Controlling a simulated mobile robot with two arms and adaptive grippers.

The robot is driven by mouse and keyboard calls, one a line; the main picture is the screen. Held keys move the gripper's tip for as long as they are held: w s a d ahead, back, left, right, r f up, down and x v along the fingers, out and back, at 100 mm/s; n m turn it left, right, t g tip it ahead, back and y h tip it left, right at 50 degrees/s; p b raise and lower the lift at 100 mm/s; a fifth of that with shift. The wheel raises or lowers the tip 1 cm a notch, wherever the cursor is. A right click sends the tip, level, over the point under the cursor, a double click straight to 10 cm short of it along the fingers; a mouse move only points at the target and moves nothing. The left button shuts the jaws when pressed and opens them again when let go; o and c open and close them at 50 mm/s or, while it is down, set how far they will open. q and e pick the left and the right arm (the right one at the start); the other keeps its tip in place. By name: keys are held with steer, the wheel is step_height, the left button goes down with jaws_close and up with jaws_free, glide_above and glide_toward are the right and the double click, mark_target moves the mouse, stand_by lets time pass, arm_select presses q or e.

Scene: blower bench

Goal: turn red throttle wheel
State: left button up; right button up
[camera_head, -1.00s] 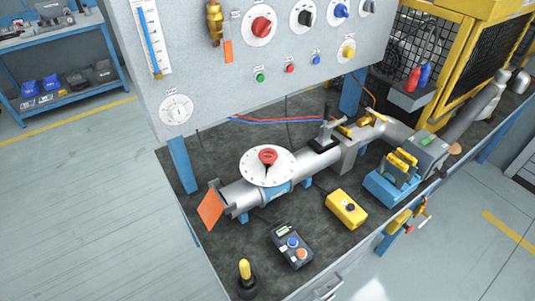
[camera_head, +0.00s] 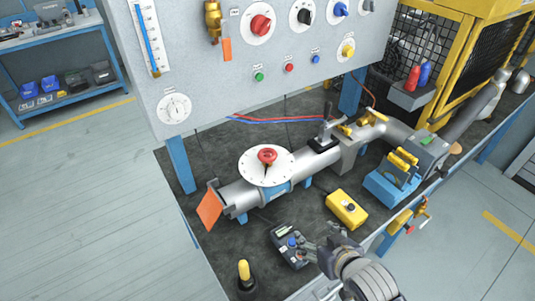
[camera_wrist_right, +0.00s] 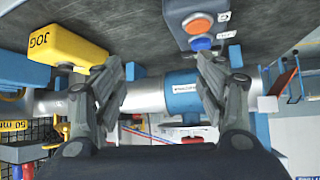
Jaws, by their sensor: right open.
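The red throttle wheel (camera_head: 267,156) sits on a round white dial plate (camera_head: 266,167) on top of the grey pipe (camera_head: 241,196). My right gripper (camera_head: 316,243) is at the front of the bench, beside the grey control box, in front of the wheel and to its right in the head view. It is apart from the wheel. In the right wrist view its two fingers (camera_wrist_right: 165,78) are spread with nothing between them; the pipe (camera_wrist_right: 142,96) and its blue clamp (camera_wrist_right: 185,94) lie beyond. I cannot clearly pick out the wheel there. My left gripper is not in view.
The grey control box (camera_head: 288,246) with blue and orange buttons is close to my right gripper. A yellow box (camera_head: 346,208) stands behind it. A black-based yellow-topped post (camera_head: 245,278) stands at the front corner. An upright panel (camera_head: 210,85) with knobs rises behind the pipe.

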steer(key=w+a+r+n+t+y, duration=0.25)
steer(key=w+a+r+y, duration=0.2)
steer(key=w, duration=0.35)
steer(key=n+y, duration=0.4)
steer(key=y, duration=0.2)
glide_toward(275, 158)
steer(key=x, duration=0.2)
steer(key=shift+g, duration=0.25)
steer(key=p+x, duration=0.2)
steer(key=x, duration=0.8)
steer(key=shift+w+a, duration=0.25)
steer(key=shift+w, duration=0.1)
steer(key=c, duration=1.1)
